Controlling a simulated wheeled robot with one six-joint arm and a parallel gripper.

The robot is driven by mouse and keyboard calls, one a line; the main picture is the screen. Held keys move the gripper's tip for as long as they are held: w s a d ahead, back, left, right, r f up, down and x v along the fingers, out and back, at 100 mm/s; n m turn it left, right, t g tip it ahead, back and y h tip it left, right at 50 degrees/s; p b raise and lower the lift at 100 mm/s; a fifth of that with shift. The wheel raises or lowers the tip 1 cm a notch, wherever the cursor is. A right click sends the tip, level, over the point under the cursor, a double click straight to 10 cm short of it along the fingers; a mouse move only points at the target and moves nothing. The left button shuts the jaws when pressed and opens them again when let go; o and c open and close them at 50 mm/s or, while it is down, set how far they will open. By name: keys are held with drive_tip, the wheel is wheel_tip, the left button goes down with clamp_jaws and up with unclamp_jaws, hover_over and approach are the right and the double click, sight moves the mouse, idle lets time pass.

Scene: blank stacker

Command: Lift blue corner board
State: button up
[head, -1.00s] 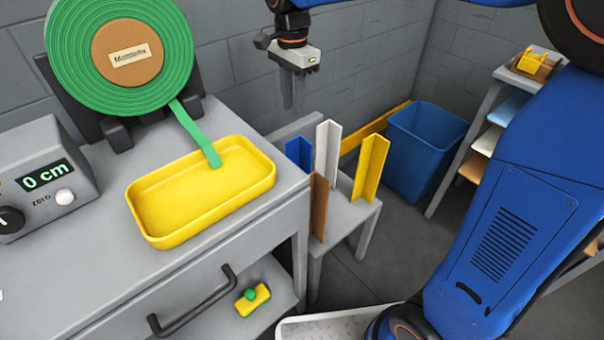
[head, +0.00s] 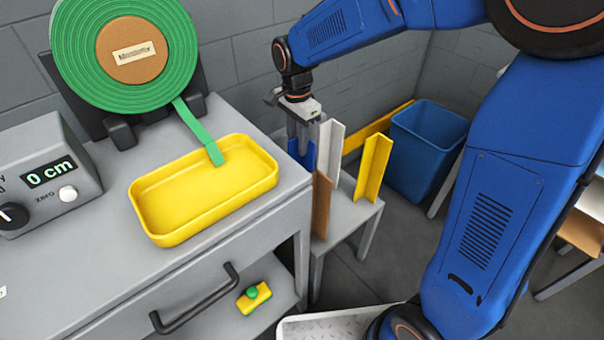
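The blue corner board (head: 308,155) stands upright on a small grey stand, behind and left of the white corner board (head: 329,153). Only part of it shows. My gripper (head: 300,142) points down at the blue board's upper end, with its fingers overlapping the board in the picture. I cannot tell whether the fingers touch the board or whether they are open or shut on it.
A brown board (head: 321,205) and a yellow corner board (head: 373,168) stand close by on the same stand (head: 348,215). The grey bench (head: 90,250) with a yellow tray (head: 150,233) is left. A blue bin (head: 420,160) stands behind right.

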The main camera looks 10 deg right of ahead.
drive_tip(key=shift+f, duration=1.6)
clamp_jaws()
